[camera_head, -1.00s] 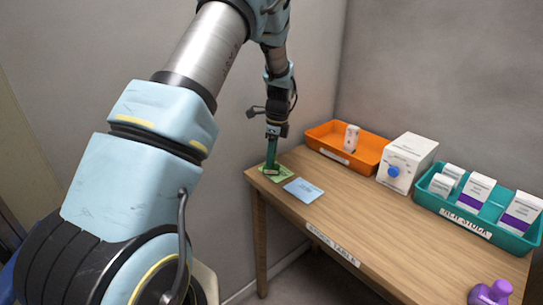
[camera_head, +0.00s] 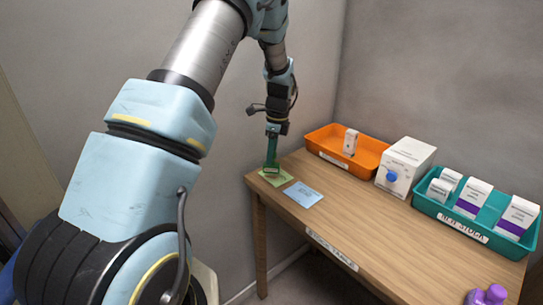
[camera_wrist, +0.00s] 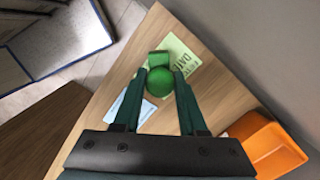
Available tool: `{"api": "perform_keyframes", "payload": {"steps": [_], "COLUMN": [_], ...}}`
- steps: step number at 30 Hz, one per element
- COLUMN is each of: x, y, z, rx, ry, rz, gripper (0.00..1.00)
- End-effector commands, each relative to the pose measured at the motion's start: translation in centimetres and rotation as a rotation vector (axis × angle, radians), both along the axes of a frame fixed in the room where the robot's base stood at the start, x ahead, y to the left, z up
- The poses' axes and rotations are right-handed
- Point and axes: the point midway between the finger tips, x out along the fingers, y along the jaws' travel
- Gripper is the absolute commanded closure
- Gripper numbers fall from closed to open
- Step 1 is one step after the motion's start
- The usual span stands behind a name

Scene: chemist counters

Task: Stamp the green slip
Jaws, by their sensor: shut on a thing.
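My gripper (camera_head: 272,147) points down at the table's far left corner, shut on the green stamp (camera_wrist: 160,80). The stamp has a round knob between my fingers and a blocky base (camera_head: 271,169) below. The green slip (camera_head: 279,180) lies flat on the table under the stamp. The stamp's base overlaps the slip in the head view and seems slightly above it; I cannot tell the exact gap. In the wrist view the pale green slip (camera_wrist: 180,50) shows dark print, with the stamp covering its left part. Any mark under the stamp is hidden.
A blue slip (camera_head: 303,195) lies just right of the green one. An orange tray (camera_head: 362,157) with a small white box stands at the back wall. A white box (camera_head: 405,167), a teal tray (camera_head: 455,222) of cartons and a purple bottle (camera_head: 488,295) stand further right.

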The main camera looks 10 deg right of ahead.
Motion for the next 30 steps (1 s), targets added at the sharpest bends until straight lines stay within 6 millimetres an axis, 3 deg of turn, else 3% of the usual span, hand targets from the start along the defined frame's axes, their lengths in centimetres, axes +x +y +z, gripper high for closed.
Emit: {"api": "perform_keyframes", "payload": {"steps": [15,30], "x": [0.0,0.0], "y": [0.0,0.0], "z": [4.2,4.3], "rx": [-0.001,-0.001], "ry": [-0.001,-0.001], "rz": [0.002,0.001], "gripper": [0.95,0.95]}}
